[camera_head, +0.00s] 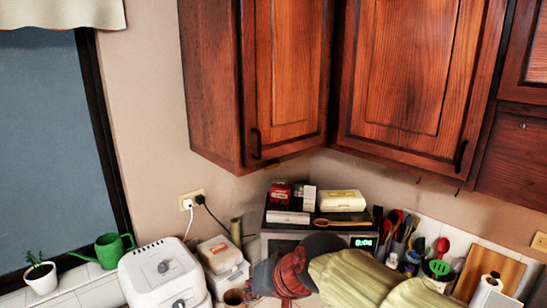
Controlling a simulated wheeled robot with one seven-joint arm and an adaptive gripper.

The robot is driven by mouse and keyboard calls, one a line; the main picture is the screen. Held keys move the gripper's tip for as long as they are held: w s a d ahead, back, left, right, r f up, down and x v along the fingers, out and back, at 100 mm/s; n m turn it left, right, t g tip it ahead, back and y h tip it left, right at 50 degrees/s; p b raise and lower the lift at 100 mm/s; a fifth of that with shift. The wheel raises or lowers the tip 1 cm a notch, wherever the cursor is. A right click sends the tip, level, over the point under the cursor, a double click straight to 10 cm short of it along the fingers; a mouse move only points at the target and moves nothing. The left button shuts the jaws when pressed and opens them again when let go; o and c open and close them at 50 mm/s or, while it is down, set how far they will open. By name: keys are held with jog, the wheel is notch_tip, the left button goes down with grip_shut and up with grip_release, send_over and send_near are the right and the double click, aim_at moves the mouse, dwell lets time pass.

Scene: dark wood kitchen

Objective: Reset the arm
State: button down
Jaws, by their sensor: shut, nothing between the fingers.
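My arm (350,275) reaches in from the lower right, with pale yellow-green links, a red patterned joint and dark grey parts. It passes in front of the counter corner and the microwave. My gripper's fingers do not show; the arm's far end runs down toward the bottom edge of the picture.
Wooden wall cabinets (285,70) hang above. A microwave with a green clock (363,242) carries boxes and a wooden spoon (340,222). A white appliance (160,275), green watering can (108,250) and potted plant (40,276) stand left. Utensils, a cutting board (490,267) and paper roll (487,289) stand right.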

jog(key=s+d+f+h+b, duration=0.2)
jog(key=s+d+f+b, duration=0.3)
jog(key=s+d+f, duration=0.3)
jog(key=s+d+f+h+b, duration=0.3)
jog(key=s+d+f+b, duration=0.3)
jog(key=d, duration=0.9)
jog(key=s+f, duration=0.3)
jog(key=shift+s+d+f+m, duration=0.2)
jog(key=shift+d+f+m, duration=0.1)
jog(key=shift+d+m, duration=0.1)
jog(key=c, duration=2.6)
grip_release()
jog(key=shift+a, duration=0.1)
